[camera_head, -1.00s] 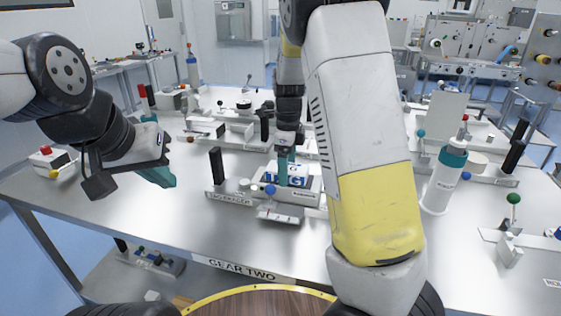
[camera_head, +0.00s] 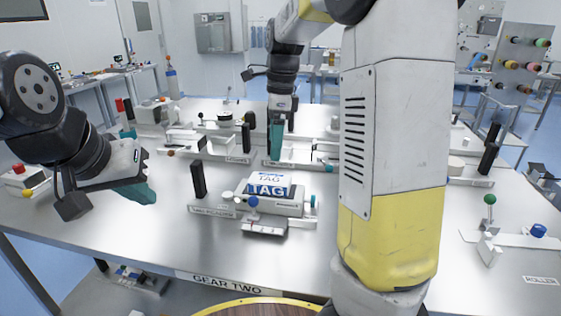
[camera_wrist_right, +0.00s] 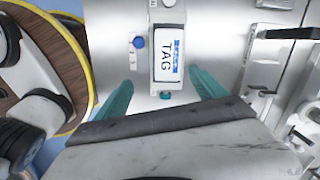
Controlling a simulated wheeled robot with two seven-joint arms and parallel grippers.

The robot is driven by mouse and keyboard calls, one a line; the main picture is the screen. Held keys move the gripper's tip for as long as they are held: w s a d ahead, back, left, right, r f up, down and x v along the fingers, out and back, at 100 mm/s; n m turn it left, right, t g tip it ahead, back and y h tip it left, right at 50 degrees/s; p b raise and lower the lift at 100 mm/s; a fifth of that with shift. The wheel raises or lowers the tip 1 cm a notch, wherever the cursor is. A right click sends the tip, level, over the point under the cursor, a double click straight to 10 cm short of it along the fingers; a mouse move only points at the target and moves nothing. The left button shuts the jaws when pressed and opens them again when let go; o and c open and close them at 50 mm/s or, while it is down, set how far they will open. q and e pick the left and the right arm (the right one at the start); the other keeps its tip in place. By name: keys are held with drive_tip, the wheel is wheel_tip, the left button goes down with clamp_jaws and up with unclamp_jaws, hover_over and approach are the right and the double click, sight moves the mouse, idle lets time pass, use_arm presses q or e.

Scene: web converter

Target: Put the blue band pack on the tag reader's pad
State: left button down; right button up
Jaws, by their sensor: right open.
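The blue band pack (camera_head: 268,181) is a white box marked TAG with a blue band. It lies flat on the dark pad of the tag reader (camera_head: 284,208), near the table's middle. It also shows in the right wrist view (camera_wrist_right: 167,42), within the pad's dark edge. My right gripper (camera_head: 276,142) is open and empty, above and behind the pack in the head view. Its teal fingers (camera_wrist_right: 162,80) are spread apart, clear of the pack. My left gripper (camera_head: 141,193) hangs over the table's left side, apart from the reader; its opening is hidden.
A black post (camera_head: 198,180) stands at the reader's left end, and a blue knob (camera_head: 253,201) is at its front. Several white fixtures stand behind it. A green-knobbed lever (camera_head: 490,200) is at the right. The front of the table is mostly clear.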

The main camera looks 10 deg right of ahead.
drive_tip(key=s+d+r+n+t+y, duration=0.1)
drive_tip(key=s+n+t, duration=0.4)
drive_tip(key=s+n, duration=1.5)
drive_tip(key=shift+s+d+r+t, duration=0.25)
drive_tip(key=shift+d+r+t, duration=0.1)
drive_tip(key=shift+r+t, duration=0.1)
